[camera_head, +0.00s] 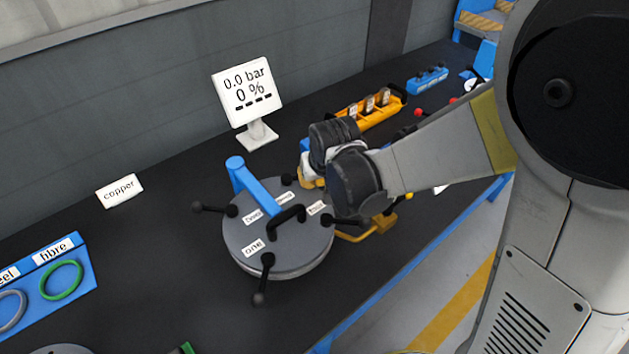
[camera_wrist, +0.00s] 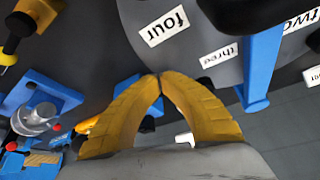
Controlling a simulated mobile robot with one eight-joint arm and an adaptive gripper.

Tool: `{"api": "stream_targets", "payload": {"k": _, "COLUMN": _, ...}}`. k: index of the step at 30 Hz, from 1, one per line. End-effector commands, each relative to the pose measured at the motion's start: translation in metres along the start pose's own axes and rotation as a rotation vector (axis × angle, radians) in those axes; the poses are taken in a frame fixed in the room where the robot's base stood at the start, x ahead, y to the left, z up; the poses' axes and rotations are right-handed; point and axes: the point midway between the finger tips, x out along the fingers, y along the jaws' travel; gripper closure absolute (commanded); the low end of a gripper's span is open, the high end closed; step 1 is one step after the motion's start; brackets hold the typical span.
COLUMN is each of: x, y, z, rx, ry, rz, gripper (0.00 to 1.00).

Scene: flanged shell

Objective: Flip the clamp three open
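The flanged shell's round grey lid (camera_head: 255,262) has clamps with black handles around its rim and white labels. My gripper has yellow fingers whose tips (camera_wrist: 158,76) meet, just off the lid's rim near labels three and four (camera_wrist: 165,26). A dark piece shows in the gap behind the tips; I cannot tell whether it is a clamp handle. In the head view my arm mostly hides the gripper.
A blue arm (camera_head: 245,180) rises beside the lid. A yellow tray (camera_head: 375,108) and a blue rack (camera_head: 428,80) lie beyond. A blue ring holder (camera_head: 75,294) is at left. The bench between is clear.

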Motion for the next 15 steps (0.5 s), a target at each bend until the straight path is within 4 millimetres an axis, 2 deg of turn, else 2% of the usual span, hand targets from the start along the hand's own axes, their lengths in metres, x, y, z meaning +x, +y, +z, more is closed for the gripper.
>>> {"api": "stream_targets", "payload": {"k": 8, "x": 0.003, "y": 0.003, "z": -0.006, "rx": -0.071, "ry": 0.002, "rz": -0.036, "gripper": 1.0}}
{"api": "stream_targets", "payload": {"k": 15, "x": 0.009, "y": 0.008, "z": -0.017, "rx": -0.23, "ry": 0.003, "rz": -0.115, "gripper": 1.0}}
